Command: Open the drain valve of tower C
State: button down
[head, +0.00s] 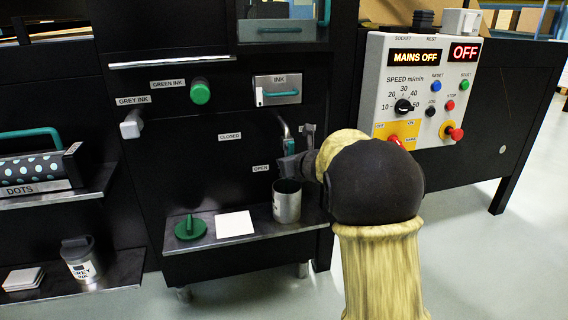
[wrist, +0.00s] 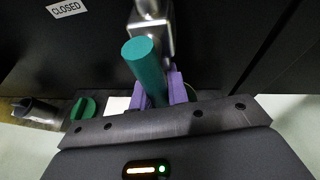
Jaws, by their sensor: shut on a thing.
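The drain valve is a bare metal fitting (wrist: 152,25) on the black tower front, with a teal lever (wrist: 146,66). My gripper (wrist: 160,92), with purple fingers, is shut around the teal lever. In the head view the lever (head: 291,145) shows just above my gripper (head: 292,166), partly hidden by it. A CLOSED label (head: 229,137) is to the upper left of the lever and an OPEN label (head: 261,168) is beside my gripper. I cannot tell the lever's exact angle. No tower letter is readable.
A metal cup (head: 287,203) stands on the shelf below the valve. A white card (head: 234,224) and a green handled lid (head: 190,228) lie to its left. A control panel (head: 418,85) reading MAINS OFF is at the right. Green and grey ink knobs are at the upper left.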

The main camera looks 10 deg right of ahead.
jog(key=shift+s+d+f, duration=0.1)
jog(key=shift+f, duration=0.3)
jog(key=c, duration=1.4)
grip_release()
jog(key=shift+o, duration=0.2)
jog(key=shift+r, duration=0.15)
jog(key=shift+r, duration=0.15)
jog(key=p+v, duration=0.4)
jog(key=v, duration=1.3)
jog(key=shift+p, duration=0.4)
jog(key=shift+s, duration=0.1)
